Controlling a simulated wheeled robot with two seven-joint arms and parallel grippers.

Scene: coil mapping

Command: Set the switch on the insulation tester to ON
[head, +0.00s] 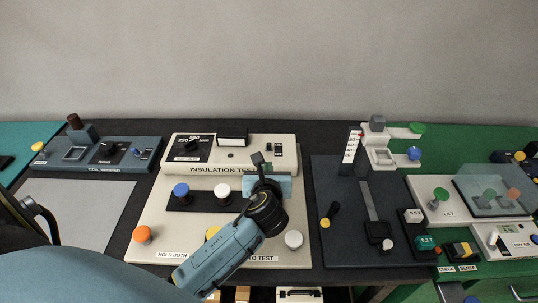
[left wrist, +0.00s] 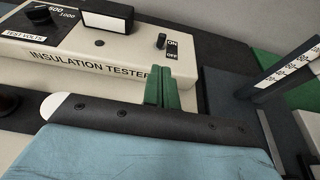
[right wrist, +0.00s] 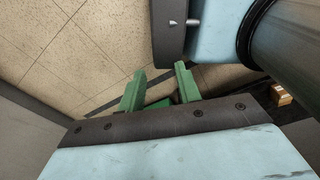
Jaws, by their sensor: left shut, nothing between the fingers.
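The insulation tester (head: 230,155) is a cream box with a printed name on its front, at the back middle of the bench. Its small black switch (left wrist: 162,41) stands on the top face beside the ON and OFF labels in the left wrist view. The lever shows nearer the ON label, but I cannot tell its tilt for sure. My left gripper (left wrist: 163,88) is shut and empty, its green fingertips at the box's front edge, in front of the switch and apart from it. My right gripper (right wrist: 160,90) is open and empty in the right wrist view, low above the floor.
A dark panel (head: 345,230) with a lever stands to the right.

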